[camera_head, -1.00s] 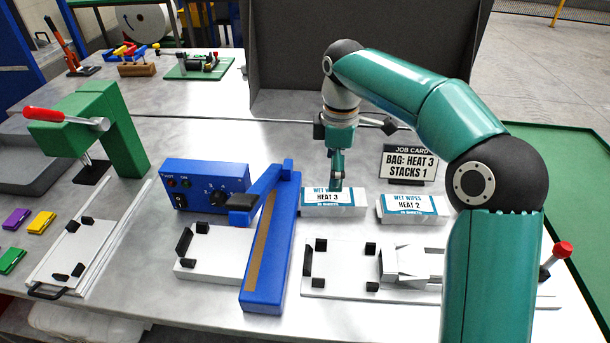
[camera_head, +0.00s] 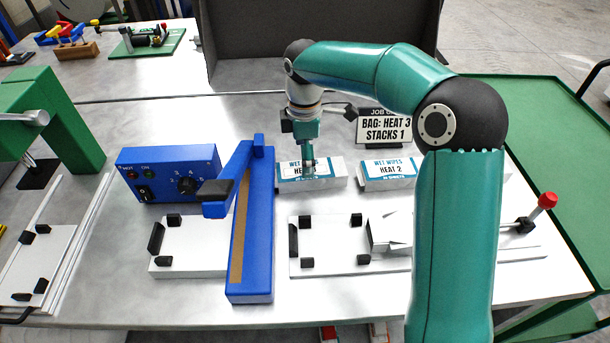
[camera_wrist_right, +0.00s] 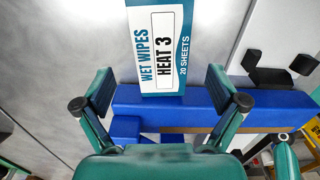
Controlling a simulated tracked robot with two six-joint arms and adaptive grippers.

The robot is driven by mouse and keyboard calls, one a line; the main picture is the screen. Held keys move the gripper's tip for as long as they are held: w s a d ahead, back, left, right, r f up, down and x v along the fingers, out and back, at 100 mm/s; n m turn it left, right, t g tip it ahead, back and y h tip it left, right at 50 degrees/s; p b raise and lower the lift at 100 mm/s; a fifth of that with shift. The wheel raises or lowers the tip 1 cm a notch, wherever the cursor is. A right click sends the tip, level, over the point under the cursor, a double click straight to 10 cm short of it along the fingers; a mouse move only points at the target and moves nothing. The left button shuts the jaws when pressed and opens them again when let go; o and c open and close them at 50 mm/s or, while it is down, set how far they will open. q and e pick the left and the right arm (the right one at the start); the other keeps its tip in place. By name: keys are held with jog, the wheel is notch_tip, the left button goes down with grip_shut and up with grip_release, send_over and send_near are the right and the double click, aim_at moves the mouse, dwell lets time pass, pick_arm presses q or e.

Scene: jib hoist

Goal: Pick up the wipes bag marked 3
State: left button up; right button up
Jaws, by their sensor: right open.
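The wipes bag marked HEAT 3 (camera_head: 335,172) is a white and blue pack lying on the table behind the blue sealer. In the right wrist view, the HEAT 3 bag (camera_wrist_right: 160,45) lies ahead of the fingers, its near end roughly centred between them. My right gripper (camera_head: 308,168) is open and points down over this bag, hiding part of its label. The wrist view shows its two fingers (camera_wrist_right: 160,88) apart with nothing between them. I cannot tell the exact height of the fingertips above the bag. My left gripper is not in view.
A second pack marked HEAT 2 (camera_head: 390,173) lies to the right, partly behind my arm. The job card (camera_head: 384,128) stands behind the packs. The blue sealer (camera_head: 252,230) and control box (camera_head: 165,172) are in front and left. White fixture plates (camera_head: 335,258) lie in front.

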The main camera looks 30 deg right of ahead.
jog(key=shift+s+f, duration=0.2)
jog(key=shift+f, duration=2.6)
jog(key=c, duration=0.8)
